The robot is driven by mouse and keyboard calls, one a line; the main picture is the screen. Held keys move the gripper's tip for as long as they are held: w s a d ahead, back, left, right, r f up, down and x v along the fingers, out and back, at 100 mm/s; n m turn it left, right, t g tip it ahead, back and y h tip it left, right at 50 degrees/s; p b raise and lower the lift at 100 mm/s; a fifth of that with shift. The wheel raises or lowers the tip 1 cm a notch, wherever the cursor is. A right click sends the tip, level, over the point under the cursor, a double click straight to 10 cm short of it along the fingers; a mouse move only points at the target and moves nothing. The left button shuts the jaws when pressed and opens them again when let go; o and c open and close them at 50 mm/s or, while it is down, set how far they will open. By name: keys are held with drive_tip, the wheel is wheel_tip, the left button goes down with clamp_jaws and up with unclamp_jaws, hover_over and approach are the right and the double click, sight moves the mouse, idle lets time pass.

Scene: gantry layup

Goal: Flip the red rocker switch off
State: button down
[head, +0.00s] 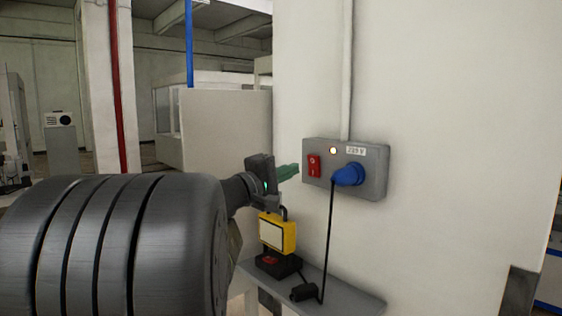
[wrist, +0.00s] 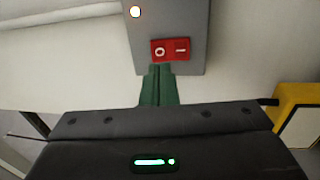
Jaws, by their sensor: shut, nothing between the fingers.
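The red rocker switch (head: 314,165) sits on the left part of a grey wall box (head: 376,184). In the wrist view the switch (wrist: 170,50) shows a "0" mark at left and an "I" mark at right. My gripper (head: 297,170) has green fingers closed together, pointing at the box just left of the switch in the head view. In the wrist view the fingertips (wrist: 160,68) lie just below the "0" half; whether they touch it I cannot tell. A small lamp (head: 333,150) on the box glows, also in the wrist view (wrist: 135,11).
A blue plug (head: 348,174) sits in the box, its black cable hanging to a shelf (head: 345,297) below. A yellow work lamp (head: 277,233) stands on the shelf under my gripper. A conduit (head: 347,70) runs up the wall. The wall right of the box is bare.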

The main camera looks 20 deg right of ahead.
sight(313, 161)
drive_tip(key=shift+p+x, duration=0.65)
drive_tip(key=shift+x, duration=2)
drive_tip(key=shift+d+r+y+p, duration=0.15)
drive_tip(key=shift+r+y+p, duration=0.2)
drive_tip(key=shift+p, duration=0.25)
drive_tip(key=shift+f, duration=0.25)
drive_tip(key=shift+b, duration=0.3)
drive_tip(key=shift+s+a+b, duration=0.1)
drive_tip(key=shift+a+b, duration=0.2)
drive_tip(key=shift+a, duration=0.15)
drive_tip(key=s+a+r+b, duration=0.2)
drive_tip(key=s+a, duration=0.3)
drive_tip(key=a, duration=0.7)
